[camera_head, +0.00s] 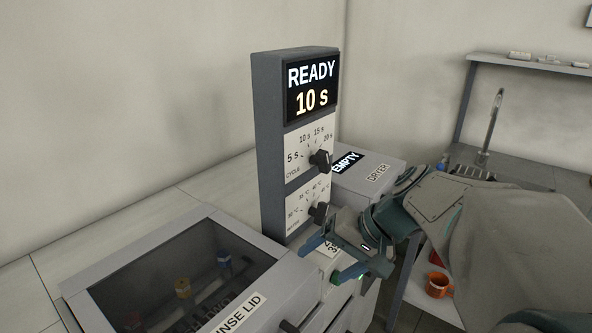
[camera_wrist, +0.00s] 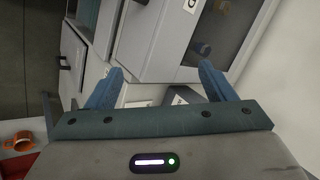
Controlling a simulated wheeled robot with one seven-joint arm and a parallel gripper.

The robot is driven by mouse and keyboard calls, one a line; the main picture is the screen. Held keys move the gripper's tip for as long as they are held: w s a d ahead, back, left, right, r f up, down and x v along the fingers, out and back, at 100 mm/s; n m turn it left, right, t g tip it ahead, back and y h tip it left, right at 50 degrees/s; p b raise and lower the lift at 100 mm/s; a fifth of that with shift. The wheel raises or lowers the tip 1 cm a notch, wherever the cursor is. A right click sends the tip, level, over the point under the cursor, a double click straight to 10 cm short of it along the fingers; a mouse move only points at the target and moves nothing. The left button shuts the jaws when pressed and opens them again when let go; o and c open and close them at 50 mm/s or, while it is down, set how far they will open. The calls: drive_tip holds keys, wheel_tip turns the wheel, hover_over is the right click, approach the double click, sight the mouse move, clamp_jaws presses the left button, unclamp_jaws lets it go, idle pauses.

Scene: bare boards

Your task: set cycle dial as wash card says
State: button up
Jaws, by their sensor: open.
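The cycle dial (camera_head: 320,160) is a black knob on a white plate marked 5 s, 10 s, 15 s and 20 s. The screen (camera_head: 311,88) above it reads "READY 10 s". A second black knob (camera_head: 319,212), with °C marks, sits below it. A white card with black print (camera_head: 333,246), perhaps the wash card, lies at the foot of the panel. It is partly hidden by my gripper and I cannot read it fully. My gripper (camera_head: 331,259) is open and empty, low in front of the panel, below both knobs. Its blue fingers also show in the wrist view (camera_wrist: 160,78).
A rinse bath with a dark clear lid (camera_head: 190,270) stands at the front left. A dryer box (camera_head: 372,172) reading "EMPTY" is behind the panel at right. An orange cup (camera_head: 438,284) is low at right. A shelf (camera_head: 535,65) is at back right. The wall side at left is clear.

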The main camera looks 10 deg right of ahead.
drive_tip(key=w+d+r+m+t+y+b, duration=0.1)
drive_tip(key=w+d+r+t+y+b, duration=0.1)
drive_tip(key=w+d+t+y+b, duration=0.45)
drive_tip(key=t, duration=0.3)
approach(328, 163)
drive_tip(key=shift+m, duration=0.3)
drive_tip(key=x, duration=1)
drive_tip(key=shift+w+a, duration=0.15)
drive_tip(key=shift+w, duration=0.05)
drive_tip(key=c, duration=1)
